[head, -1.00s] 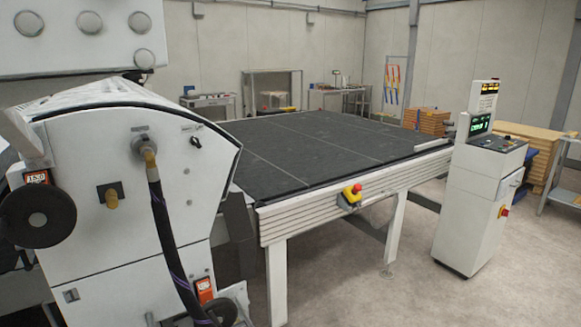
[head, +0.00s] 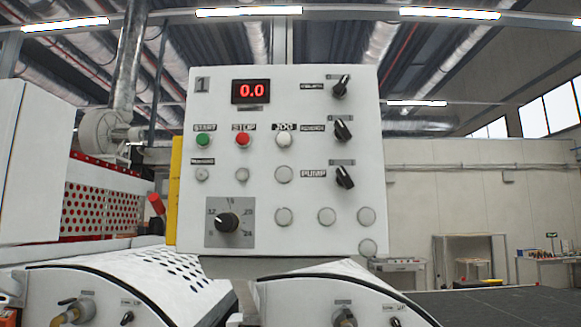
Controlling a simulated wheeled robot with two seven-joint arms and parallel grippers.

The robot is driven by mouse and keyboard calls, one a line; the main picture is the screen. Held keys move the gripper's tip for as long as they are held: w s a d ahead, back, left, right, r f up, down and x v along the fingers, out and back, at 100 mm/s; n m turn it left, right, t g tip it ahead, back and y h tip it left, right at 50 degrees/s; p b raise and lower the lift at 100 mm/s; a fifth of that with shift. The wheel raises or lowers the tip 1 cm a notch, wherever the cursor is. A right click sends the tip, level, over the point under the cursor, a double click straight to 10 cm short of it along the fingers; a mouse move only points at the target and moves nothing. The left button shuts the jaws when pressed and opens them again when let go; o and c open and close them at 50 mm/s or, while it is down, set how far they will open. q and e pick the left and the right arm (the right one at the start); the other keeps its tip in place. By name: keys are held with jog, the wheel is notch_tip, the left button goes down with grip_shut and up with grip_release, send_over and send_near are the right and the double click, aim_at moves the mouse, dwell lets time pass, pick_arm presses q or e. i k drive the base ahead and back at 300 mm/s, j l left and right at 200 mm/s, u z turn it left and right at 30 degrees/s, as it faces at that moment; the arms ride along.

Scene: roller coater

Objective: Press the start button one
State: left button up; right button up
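A white control panel (head: 300,190) marked 1 faces me in the middle of the head view. Its green button (head: 203,140), labelled START, is at the panel's upper left. A red button (head: 242,139) labelled STOP and a white button (head: 284,140) labelled JOG sit to its right in the same row. The red display (head: 251,91) above them reads 0.0. Neither of my grippers is in view, and nothing covers the START button.
The panel also has black rotary switches (head: 343,130) on the right and a large dial (head: 228,222) at lower left. White machine housings (head: 110,285) stand below. A dark flat table (head: 500,307) lies at lower right.

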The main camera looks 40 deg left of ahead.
aim_at(202, 139)
jog(key=u, duration=1.6)
